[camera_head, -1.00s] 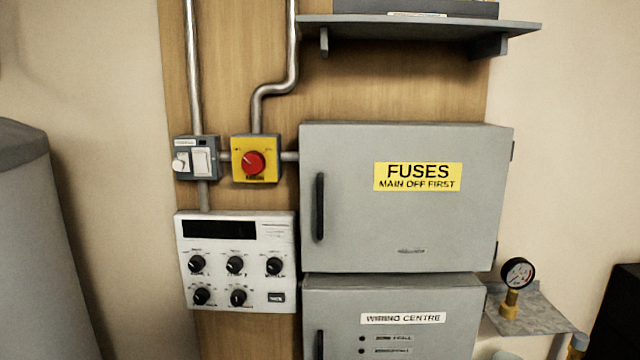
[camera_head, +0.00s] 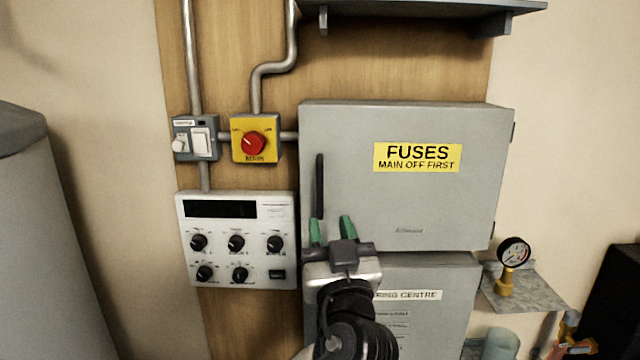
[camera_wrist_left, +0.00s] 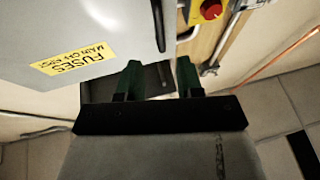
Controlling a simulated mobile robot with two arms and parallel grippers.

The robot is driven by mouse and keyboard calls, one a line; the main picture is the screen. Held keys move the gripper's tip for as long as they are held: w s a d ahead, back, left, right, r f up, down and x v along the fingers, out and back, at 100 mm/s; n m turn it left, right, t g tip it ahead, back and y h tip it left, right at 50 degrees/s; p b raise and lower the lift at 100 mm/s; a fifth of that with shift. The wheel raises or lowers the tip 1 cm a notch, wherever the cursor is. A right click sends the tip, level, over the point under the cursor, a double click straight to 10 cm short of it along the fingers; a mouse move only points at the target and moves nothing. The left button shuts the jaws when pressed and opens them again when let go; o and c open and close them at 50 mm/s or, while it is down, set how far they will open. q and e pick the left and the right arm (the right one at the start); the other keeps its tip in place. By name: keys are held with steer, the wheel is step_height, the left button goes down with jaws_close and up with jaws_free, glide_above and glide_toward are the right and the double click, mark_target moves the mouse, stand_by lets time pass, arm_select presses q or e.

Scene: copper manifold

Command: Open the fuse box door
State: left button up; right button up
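The grey fuse box door (camera_head: 400,200) is shut, with a yellow FUSES label (camera_head: 417,157) and a black vertical handle (camera_head: 319,186) on its left side. My left gripper (camera_head: 331,228) is open, with green fingertips, in front of the lower left of the door, just below the handle. In the left wrist view the open fingers (camera_wrist_left: 158,78) have nothing between them that they grip; the door (camera_wrist_left: 70,40) is at the upper left, and the handle (camera_wrist_left: 158,25) is beyond the fingertips. My right gripper cannot be made out in these views.
A yellow switch box with a red knob (camera_head: 254,143) and a white control panel (camera_head: 236,240) are left of the door. The wiring centre box (camera_head: 440,310) is below. A shelf (camera_head: 420,12) is above. A gauge (camera_head: 513,252) stands at the right.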

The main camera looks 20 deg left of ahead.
mark_target(321, 192)
arm_select(q)
steer(key=p+x, duration=0.4)
steer(key=x, duration=0.4)
steer(key=shift+a+r, duration=0.1)
steer(key=shift+w+a+r+p, duration=0.1)
steer(key=shift+w+a+p, duration=0.15)
steer(key=shift+w+p, duration=0.25)
steer(key=shift+c, duration=0.4)
jaws_close()
